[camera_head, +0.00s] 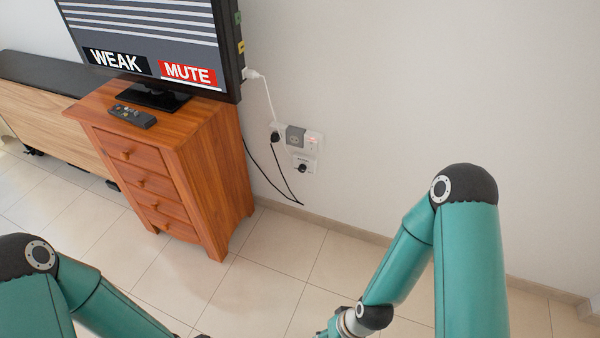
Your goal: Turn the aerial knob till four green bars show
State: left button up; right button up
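The television (235,50) stands on a wooden drawer cabinet (215,150). Its screen shows pale horizontal stripes, a black "WEAK" label (117,61) and a red "MUTE" label (188,73); no green bars show in the visible part, and its top is cut off. A wall plate (314,143) with a grey square part (295,137) is right of the cabinet; I cannot tell whether this is the aerial knob. My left arm enters at lower left and my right arm at lower right.
A black remote (133,116) lies on the cabinet's front edge. A white cable (265,95) and black cables (285,177) hang by the wall. A low wooden bench (50,105) stands left. The tiled floor (270,260) before the wall is clear.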

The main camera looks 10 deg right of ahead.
aim_at(302, 168)
jog(key=u, duration=0.05)
jog(key=i, duration=1)
jog(key=z, duration=0.05)
